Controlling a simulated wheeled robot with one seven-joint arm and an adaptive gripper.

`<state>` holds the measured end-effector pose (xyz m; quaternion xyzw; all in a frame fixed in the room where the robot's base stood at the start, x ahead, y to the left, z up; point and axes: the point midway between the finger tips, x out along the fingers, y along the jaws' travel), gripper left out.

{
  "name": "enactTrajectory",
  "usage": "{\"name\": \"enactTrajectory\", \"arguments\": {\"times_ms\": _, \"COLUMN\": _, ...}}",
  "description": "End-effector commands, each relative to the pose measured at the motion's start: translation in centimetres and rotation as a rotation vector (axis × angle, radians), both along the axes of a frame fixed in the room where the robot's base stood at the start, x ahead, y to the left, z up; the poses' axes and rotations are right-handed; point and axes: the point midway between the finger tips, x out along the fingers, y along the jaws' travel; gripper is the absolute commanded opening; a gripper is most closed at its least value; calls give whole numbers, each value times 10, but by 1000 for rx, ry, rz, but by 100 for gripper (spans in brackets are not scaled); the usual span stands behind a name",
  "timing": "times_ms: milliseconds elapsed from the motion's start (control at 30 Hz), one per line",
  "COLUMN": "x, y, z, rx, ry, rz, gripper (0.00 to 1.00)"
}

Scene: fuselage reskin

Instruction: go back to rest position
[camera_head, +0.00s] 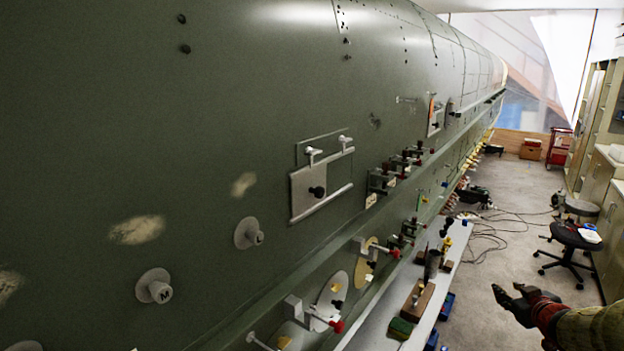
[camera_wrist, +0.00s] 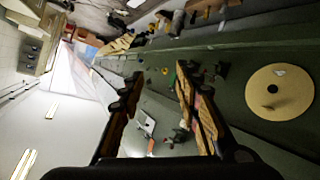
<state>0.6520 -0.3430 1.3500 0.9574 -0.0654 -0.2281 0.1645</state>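My gripper (camera_head: 510,294) is at the lower right of the head view, out over the floor and apart from the green fuselage (camera_head: 110,90). In the wrist view my gripper (camera_wrist: 158,80) shows its two dark fingers spread with a clear gap and nothing between them. The fuselage skin (camera_wrist: 255,130) fills the right side of that tilted view, with a tan disc (camera_wrist: 280,92) on it.
A grey bench (camera_head: 375,325) with tools and blocks runs along the fuselage. Clamps and a metal plate (camera_head: 322,187) are fixed on the skin. A black stool (camera_head: 574,238) and cabinets (camera_head: 612,225) stand at the right. Cables (camera_head: 487,232) lie on the floor.

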Motion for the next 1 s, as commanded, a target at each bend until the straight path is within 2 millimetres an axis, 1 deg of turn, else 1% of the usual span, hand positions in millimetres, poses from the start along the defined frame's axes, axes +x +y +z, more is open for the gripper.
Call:
{"name": "enactTrajectory", "arguments": {"times_ms": 33, "x": -15, "y": -3, "z": -7, "rx": -10, "ry": 46, "rz": -70, "gripper": 33}}
{"name": "enactTrajectory", "arguments": {"times_ms": 67, "x": -26, "y": -5, "z": -13, "rx": -12, "ry": 79, "rz": -112, "gripper": 33}}
{"name": "enactTrajectory", "arguments": {"times_ms": 133, "x": -53, "y": -3, "z": -24, "rx": -10, "ry": 158, "rz": -201, "gripper": 33}}
{"name": "enactTrajectory", "arguments": {"times_ms": 167, "x": -66, "y": 0, "z": -29, "rx": -4, "ry": 193, "rz": -235, "gripper": 33}}
{"name": "enactTrajectory", "arguments": {"times_ms": 200, "x": -84, "y": 6, "z": -36, "rx": 6, "ry": 242, "rz": -279, "gripper": 33}}
{"name": "enactTrajectory", "arguments": {"times_ms": 267, "x": -113, "y": 21, "z": -47, "rx": 30, "ry": 317, "rz": -333, "gripper": 33}}
{"name": "enactTrajectory", "arguments": {"times_ms": 300, "x": -133, "y": 34, "z": -55, "rx": 50, "ry": 367, "rz": -361, "gripper": 33}}
{"name": "enactTrajectory", "arguments": {"times_ms": 367, "x": -164, "y": 59, "z": -68, "rx": 88, "ry": 444, "rz": -393, "gripper": 33}}
{"name": "enactTrajectory", "arguments": {"times_ms": 400, "x": -184, "y": 77, "z": -76, "rx": 117, "ry": 493, "rz": -407, "gripper": 33}}
{"name": "enactTrajectory", "arguments": {"times_ms": 467, "x": -212, "y": 105, "z": -87, "rx": 158, "ry": 558, "rz": -415, "gripper": 33}}
{"name": "enactTrajectory", "arguments": {"times_ms": 500, "x": -230, "y": 126, "z": -94, "rx": 189, "ry": 598, "rz": -415, "gripper": 33}}
{"name": "enactTrajectory", "arguments": {"times_ms": 567, "x": -256, "y": 157, "z": -105, "rx": 232, "ry": 653, "rz": -404, "gripper": 33}}
{"name": "enactTrajectory", "arguments": {"times_ms": 600, "x": -273, "y": 178, "z": -111, "rx": 262, "ry": 684, "rz": -390, "gripper": 33}}
{"name": "enactTrajectory", "arguments": {"times_ms": 667, "x": -297, "y": 211, "z": -121, "rx": 306, "ry": 723, "rz": -363, "gripper": 33}}
{"name": "enactTrajectory", "arguments": {"times_ms": 700, "x": -313, "y": 233, "z": -127, "rx": 335, "ry": 743, "rz": -338, "gripper": 33}}
{"name": "enactTrajectory", "arguments": {"times_ms": 733, "x": -324, "y": 251, "z": -132, "rx": 356, "ry": 752, "rz": -315, "gripper": 33}}
{"name": "enactTrajectory", "arguments": {"times_ms": 800, "x": -343, "y": 284, "z": -140, "rx": 394, "ry": 747, "rz": -263, "gripper": 33}}
{"name": "enactTrajectory", "arguments": {"times_ms": 833, "x": -347, "y": 294, "z": -142, "rx": 400, "ry": 731, "rz": -239, "gripper": 33}}
{"name": "enactTrajectory", "arguments": {"times_ms": 900, "x": -353, "y": 313, "z": -143, "rx": 401, "ry": 685, "rz": -182, "gripper": 33}}
{"name": "enactTrajectory", "arguments": {"times_ms": 1000, "x": -357, "y": 329, "z": -138, "rx": 376, "ry": 627, "rz": -113, "gripper": 33}}
